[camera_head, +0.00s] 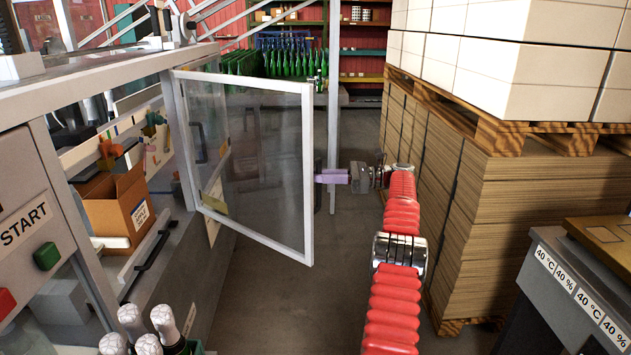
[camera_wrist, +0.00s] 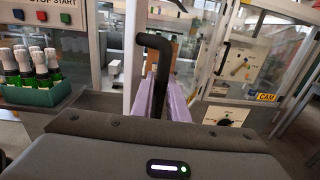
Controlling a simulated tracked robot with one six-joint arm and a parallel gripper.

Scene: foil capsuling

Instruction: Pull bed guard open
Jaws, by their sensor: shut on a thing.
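The bed guard is a clear panel in a white frame (camera_head: 308,130) at the middle left of the head view. It stands swung out from the machine, hinged at its left post. My gripper (camera_head: 325,178) is at the guard's free edge, its lilac fingers pointing left. In the wrist view a black bar handle (camera_wrist: 156,42) rises between the lilac fingers of my gripper (camera_wrist: 160,95), which are shut on it. The lower part of the handle is hidden between the fingers.
A pallet stack of boxes (camera_head: 520,80) and brown sheets (camera_head: 530,210) stands close on the right of my arm. An open carton (camera_head: 110,212) sits inside the machine. Foil-topped bottles (camera_head: 165,322) stand at the lower left. The floor (camera_head: 285,290) below the guard is clear.

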